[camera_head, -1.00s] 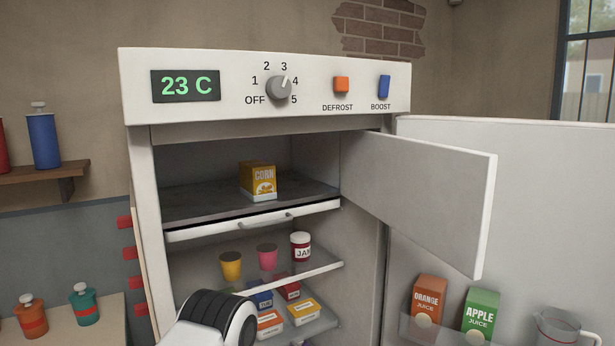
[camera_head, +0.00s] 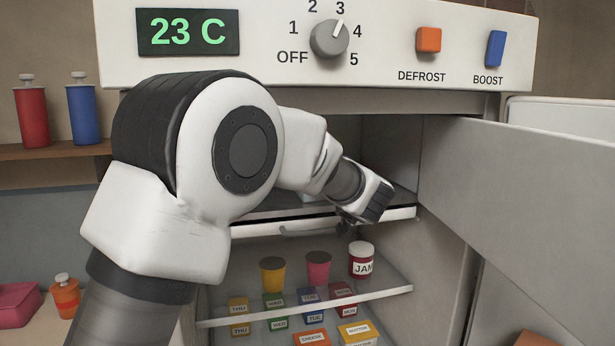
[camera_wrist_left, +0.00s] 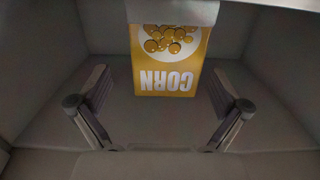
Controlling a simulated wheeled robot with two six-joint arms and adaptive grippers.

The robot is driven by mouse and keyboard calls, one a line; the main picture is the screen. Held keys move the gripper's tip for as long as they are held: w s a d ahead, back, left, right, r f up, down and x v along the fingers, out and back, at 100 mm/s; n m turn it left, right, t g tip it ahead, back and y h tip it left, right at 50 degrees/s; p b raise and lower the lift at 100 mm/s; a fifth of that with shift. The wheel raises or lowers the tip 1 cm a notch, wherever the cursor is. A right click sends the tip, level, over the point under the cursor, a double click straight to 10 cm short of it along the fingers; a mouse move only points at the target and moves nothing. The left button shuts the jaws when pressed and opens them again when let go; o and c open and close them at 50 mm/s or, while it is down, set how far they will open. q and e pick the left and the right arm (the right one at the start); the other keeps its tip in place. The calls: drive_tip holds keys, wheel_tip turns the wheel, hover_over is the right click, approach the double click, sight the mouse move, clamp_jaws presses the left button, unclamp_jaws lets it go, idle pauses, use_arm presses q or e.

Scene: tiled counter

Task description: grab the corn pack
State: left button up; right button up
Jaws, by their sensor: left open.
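The pack lies ahead of the gripper, apart from the fingers. In the head view the left wrist reaches in at the freezer opening. My right gripper is not in view.
The freezer door (camera_head: 520,200) stands open at the right. The control panel (camera_head: 380,45) runs above the opening.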

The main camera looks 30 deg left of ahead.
use_arm(q)
drive_tip(key=shift+x, duration=0.95)
drive_tip(key=shift+s+a+r+p, duration=0.1)
drive_tip(key=shift+a+r+p, duration=0.4)
drive_tip(key=shift+r, duration=0.4)
drive_tip(key=w+a+f, duration=0.1)
drive_tip(key=w+a, duration=0.1)
drive_tip(key=shift+w+a+f, duration=0.25)
drive_tip(key=shift+a+f, duration=0.1)
drive_tip(key=shift+f, duration=0.05)
drive_tip(key=shift+s+d+r, duration=0.15)
drive_tip(key=shift+d+r, duration=0.05)
drive_tip(key=shift+c, duration=0.4)
drive_tip(key=shift+s+d+r, duration=0.25)
drive_tip(key=c, duration=0.6)
drive_tip(key=shift+s+d, duration=0.1)
drive_tip(key=c, duration=1)
drive_tip(key=shift+o, duration=0.2)
drive_tip(key=shift+f, duration=0.1)
